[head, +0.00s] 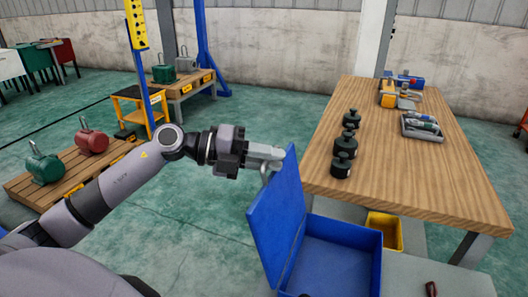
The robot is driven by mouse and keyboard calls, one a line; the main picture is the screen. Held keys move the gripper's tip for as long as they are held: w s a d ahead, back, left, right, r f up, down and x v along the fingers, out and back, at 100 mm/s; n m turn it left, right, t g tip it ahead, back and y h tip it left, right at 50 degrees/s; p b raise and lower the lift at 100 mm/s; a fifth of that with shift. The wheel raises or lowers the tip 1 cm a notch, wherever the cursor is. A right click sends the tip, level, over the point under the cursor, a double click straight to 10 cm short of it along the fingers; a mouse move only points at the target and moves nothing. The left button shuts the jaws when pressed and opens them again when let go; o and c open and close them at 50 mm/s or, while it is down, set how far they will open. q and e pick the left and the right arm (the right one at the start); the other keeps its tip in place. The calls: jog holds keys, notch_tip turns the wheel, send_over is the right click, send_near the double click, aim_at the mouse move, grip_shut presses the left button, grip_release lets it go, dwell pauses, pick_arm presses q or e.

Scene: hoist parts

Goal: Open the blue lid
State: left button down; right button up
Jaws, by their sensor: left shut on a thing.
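The blue lid (277,218) stands raised, roughly upright, along the left side of an open blue box (338,250). The box's inside shows and looks mostly empty, with a small dark thing at its near edge. My left gripper (276,156) reaches in from the left and is shut at the lid's upper edge, holding it. The fingertips are partly hidden, so the exact contact is hard to see. My right gripper is not in view.
A wooden table (440,190) stands to the right, carrying black weights (345,146) and a grey tray (421,127). A yellow bin (384,233) sits just behind the box. A pallet (75,170) with hoist weights lies at the left. Floor between is clear.

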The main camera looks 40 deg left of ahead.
pick_arm(q)
jog(key=shift+d+r, duration=0.1)
jog(key=shift+d, duration=0.1)
jog(key=c, duration=1.5)
grip_release()
jog(key=shift+o, duration=0.2)
jog(key=shift+a, duration=0.1)
